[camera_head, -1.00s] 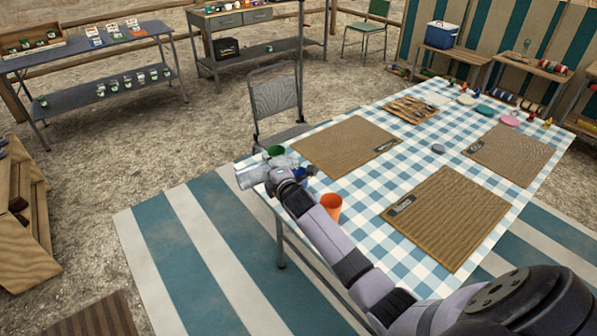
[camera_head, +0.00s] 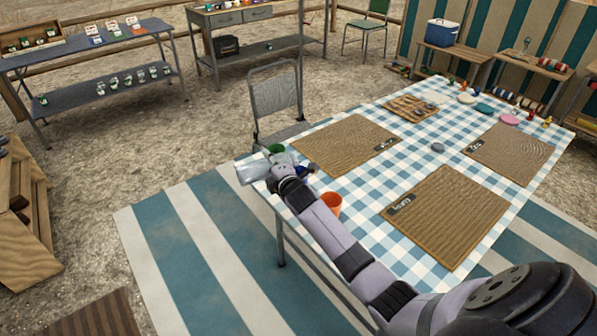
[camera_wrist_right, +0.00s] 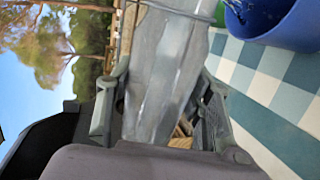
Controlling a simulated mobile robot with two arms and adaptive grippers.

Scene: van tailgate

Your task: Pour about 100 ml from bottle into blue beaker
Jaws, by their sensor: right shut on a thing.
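My right gripper (camera_head: 279,172) is shut on a clear grey bottle (camera_head: 250,173) at the table's near left corner. The bottle also fills the middle of the right wrist view (camera_wrist_right: 165,70). It is tilted far over, close to lying flat. The blue beaker (camera_wrist_right: 285,25) stands beside the bottle's far end in that view, with what looks like some liquid inside. In the head view only a sliver of the beaker (camera_head: 308,169) shows behind my gripper. I cannot tell whether liquid is flowing. My left gripper is out of view.
An orange cup (camera_head: 330,203) stands close beside my right forearm. A green cup (camera_head: 276,149) stands just behind the bottle. Woven mats (camera_head: 345,146) lie on the checked tablecloth (camera_head: 365,190). A folding chair (camera_head: 277,100) stands behind the table.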

